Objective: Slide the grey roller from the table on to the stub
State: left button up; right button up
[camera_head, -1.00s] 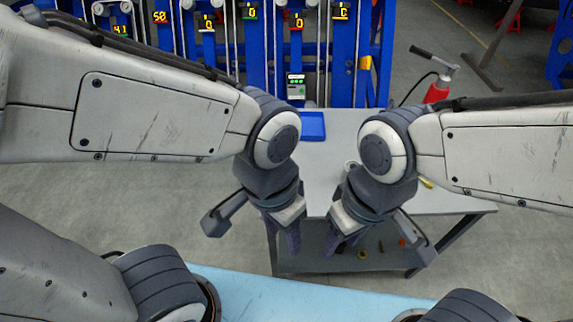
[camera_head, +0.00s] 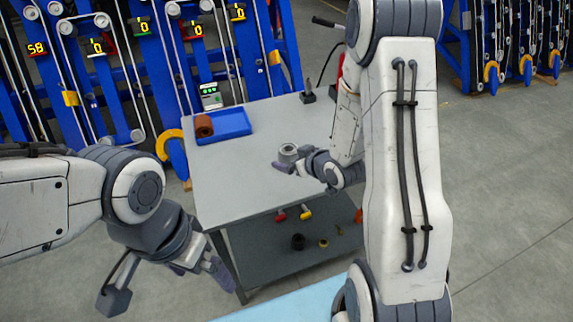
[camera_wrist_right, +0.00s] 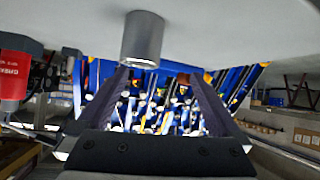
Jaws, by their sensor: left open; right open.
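The grey roller (camera_head: 289,152), a short cylinder with a hole in its top, stands upright on the grey table (camera_head: 235,180). In the right wrist view, which looks upside down, the roller (camera_wrist_right: 142,38) seems to hang from the tabletop. My right gripper (camera_head: 285,168) is open and empty, low over the table beside the roller on its near side. The roller is not between its fingers (camera_wrist_right: 160,80). My left gripper (camera_head: 200,270) is open and empty, in front of the table's near left corner. I cannot tell which part is the stub.
A blue tray (camera_head: 236,121) with a brown roller (camera_head: 204,126) sits at the table's back left. A dark block with a pin (camera_head: 307,95) is at the back edge. Blue racks with pulleys (camera_head: 115,70) stand behind. Loose parts lie on the lower shelf (camera_head: 275,262).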

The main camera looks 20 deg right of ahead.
aim_at(295, 155)
jog(key=d+f+t, duration=0.1)
jog(key=d+f+m+t+b, duration=0.1)
jog(key=d, duration=0.1)
jog(key=shift+w+d+f, duration=0.1)
jog(key=shift+d, duration=0.1)
jog(key=x, duration=0.4)
jog(key=shift+w+p, duration=0.3)
jog(key=shift+w, duration=0.15)
jog(key=x, duration=0.2)
jog(key=p+x, duration=0.1)
jog(key=x, duration=0.1)
jog(key=shift+w+a, duration=0.1)
jog(key=shift+a, duration=0.25)
jog(key=shift+w+a+f, duration=0.1)
jog(key=shift+w+f, duration=0.05)
jog(key=shift+w, duration=0.35)
pick_arm(q)
jog(key=shift+f, duration=0.1)
pick_arm(e)
grip_shut()
